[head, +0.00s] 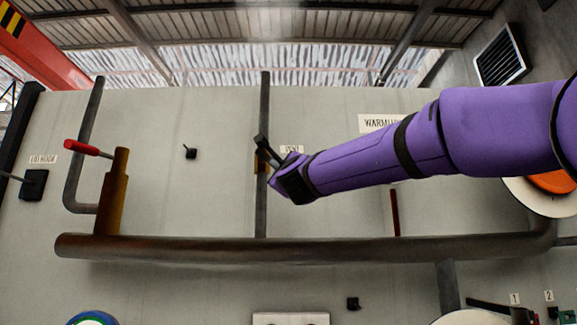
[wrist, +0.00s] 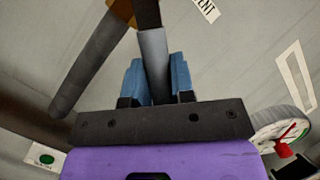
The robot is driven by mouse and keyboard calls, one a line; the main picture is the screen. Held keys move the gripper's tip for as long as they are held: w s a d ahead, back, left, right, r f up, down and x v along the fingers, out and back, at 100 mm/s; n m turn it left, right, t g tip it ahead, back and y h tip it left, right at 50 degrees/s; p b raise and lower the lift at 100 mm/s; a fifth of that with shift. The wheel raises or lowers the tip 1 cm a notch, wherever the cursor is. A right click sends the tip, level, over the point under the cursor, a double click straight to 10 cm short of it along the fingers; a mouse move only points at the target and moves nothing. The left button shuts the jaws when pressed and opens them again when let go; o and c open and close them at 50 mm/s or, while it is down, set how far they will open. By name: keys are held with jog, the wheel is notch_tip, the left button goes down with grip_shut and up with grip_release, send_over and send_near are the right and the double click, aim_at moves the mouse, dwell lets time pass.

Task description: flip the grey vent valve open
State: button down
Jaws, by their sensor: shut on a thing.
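The grey vent valve handle (wrist: 153,47) runs between my gripper's blue finger pads in the wrist view. My gripper (wrist: 158,78) is shut on this handle. Beyond the grip, the lever continues as a darker bar to the top edge of the picture. A brass-coloured valve body (wrist: 124,10) shows partly at the top, on a dark pipe (wrist: 88,66). In the head view, my gripper (head: 273,158) is at the vertical pipe (head: 263,105), beside the brass-coloured body (head: 261,168). My gripper partly hides the valve there.
A vent sign (wrist: 206,8) is on the wall by the valve. A thick horizontal pipe (head: 300,249) runs below. A red-handled lever (head: 82,147) is at the left. A dial gauge (wrist: 283,127) is at lower right in the wrist view. The wall left of the valve is mostly clear.

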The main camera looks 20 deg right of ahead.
jog(key=a+f+m+h, duration=0.1)
jog(key=m+h, duration=0.1)
jog(key=m, duration=0.2)
jog(key=w+a+f+m+g+h, duration=0.1)
jog(key=a+m+h, duration=0.1)
jog(key=m, duration=0.3)
jog(key=a+f+m+h, duration=0.1)
jog(key=a+m+h, duration=0.1)
jog(key=m, duration=0.3)
jog(key=shift+w+a+f+g+h, duration=0.15)
jog(key=shift+w+g+h, duration=0.25)
jog(key=shift+h, duration=0.4)
jog(key=shift+w+a+m+g+h, duration=0.1)
jog(key=shift+a+m+g+h, duration=0.3)
jog(key=shift+m, duration=0.6)
jog(key=c, duration=1)
grip_release()
